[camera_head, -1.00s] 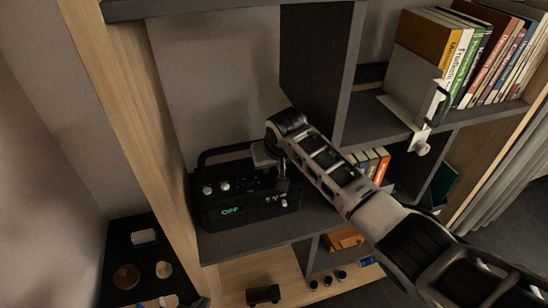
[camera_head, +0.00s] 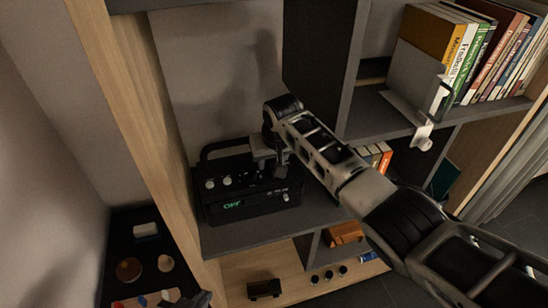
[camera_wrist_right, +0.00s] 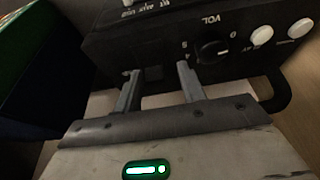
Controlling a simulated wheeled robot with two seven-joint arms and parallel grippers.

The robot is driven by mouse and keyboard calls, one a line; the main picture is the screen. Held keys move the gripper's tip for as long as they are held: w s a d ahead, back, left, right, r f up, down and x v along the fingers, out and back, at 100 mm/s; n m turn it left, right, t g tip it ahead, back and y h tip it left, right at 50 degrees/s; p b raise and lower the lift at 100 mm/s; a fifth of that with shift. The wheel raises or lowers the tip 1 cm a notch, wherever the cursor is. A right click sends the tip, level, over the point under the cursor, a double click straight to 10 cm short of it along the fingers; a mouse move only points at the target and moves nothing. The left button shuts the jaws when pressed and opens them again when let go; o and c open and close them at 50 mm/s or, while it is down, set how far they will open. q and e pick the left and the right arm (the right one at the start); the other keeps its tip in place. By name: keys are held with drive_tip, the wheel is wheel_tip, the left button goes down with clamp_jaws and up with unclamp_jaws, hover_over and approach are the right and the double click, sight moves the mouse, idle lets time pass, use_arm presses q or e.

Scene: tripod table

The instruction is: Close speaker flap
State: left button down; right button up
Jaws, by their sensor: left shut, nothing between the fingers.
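The black speaker (camera_head: 246,200) stands on a grey shelf, with a carry handle, knobs and a green "OFF" display. My right gripper (camera_head: 270,170) is at the speaker's upper right in the head view, and the arm hides part of it. In the right wrist view the speaker (camera_wrist_right: 205,45) appears upside down, with a VOL knob and white buttons. There my right gripper (camera_wrist_right: 160,86) has its fingers apart, pointing at the speaker, with nothing seen between them. Contact is unclear. I cannot make out the flap for certain. My left gripper (camera_head: 193,300) is low at the bottom edge, shut, away from the speaker.
A wooden side panel (camera_head: 135,130) rises left of the speaker, and a dark upright divider (camera_head: 308,60) stands to its right. Books (camera_head: 465,60) and a metal bookend (camera_head: 415,85) fill the upper right shelf. Small items lie on a dark tray (camera_head: 120,230) at lower left.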

drive_tip(key=shift+w+d+f, duration=0.15)
drive_tip(key=shift+d+f, duration=0.05)
drive_tip(key=shift+d, duration=0.2)
drive_tip(key=shift+a+r, duration=0.1)
drive_tip(key=shift+r, duration=0.4)
drive_tip(key=v, duration=1.5)
drive_tip(key=shift+p, duration=0.3)
drive_tip(key=shift+f, duration=0.1)
